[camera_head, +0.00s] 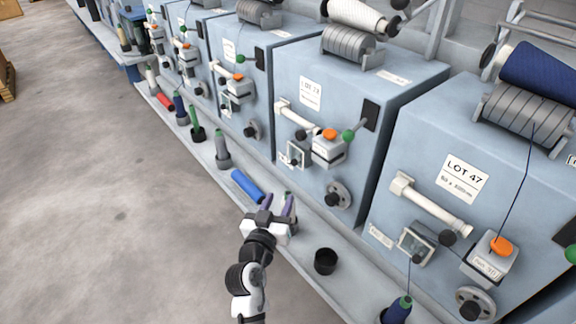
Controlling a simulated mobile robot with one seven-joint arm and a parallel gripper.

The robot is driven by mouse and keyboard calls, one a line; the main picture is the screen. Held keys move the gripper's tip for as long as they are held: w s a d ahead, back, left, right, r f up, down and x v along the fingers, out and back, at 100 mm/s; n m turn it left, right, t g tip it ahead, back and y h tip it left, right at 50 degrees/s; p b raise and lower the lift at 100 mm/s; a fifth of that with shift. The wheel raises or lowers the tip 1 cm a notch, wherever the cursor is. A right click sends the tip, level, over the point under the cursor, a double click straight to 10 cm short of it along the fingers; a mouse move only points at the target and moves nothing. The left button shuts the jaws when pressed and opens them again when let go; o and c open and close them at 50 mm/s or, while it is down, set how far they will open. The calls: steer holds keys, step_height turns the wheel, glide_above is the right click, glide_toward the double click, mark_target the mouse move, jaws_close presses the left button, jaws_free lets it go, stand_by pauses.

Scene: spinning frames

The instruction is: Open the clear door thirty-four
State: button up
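Small square clear doors with pale frames and dark knobs sit low on the machine fronts. One clear door (417,243) is on the LOT 47 machine at right, and another clear door (295,154) is on the machine to its left. Both look shut. A small tag (381,236) lies beside the right one; its writing is too small to read, so I cannot tell which door is thirty-four. My gripper (280,202) is open, its two purplish fingers apart and pointing towards the machines. It is over the front ledge, below and apart from both doors.
The pale ledge (345,285) carries a black cup (325,261), a lying blue bobbin (247,186), a standing grey bobbin (222,150) and a dark blue bobbin (397,311). Orange-topped boxes (492,259) and round knobs stick out of the machines. The concrete floor (110,200) at left is clear.

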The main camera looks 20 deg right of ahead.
mark_target(293, 165)
steer(key=p+x, duration=0.3)
steer(key=x, duration=1)
steer(key=shift+w+a+r, duration=0.1)
steer(key=shift+w, duration=0.05)
jaws_close()
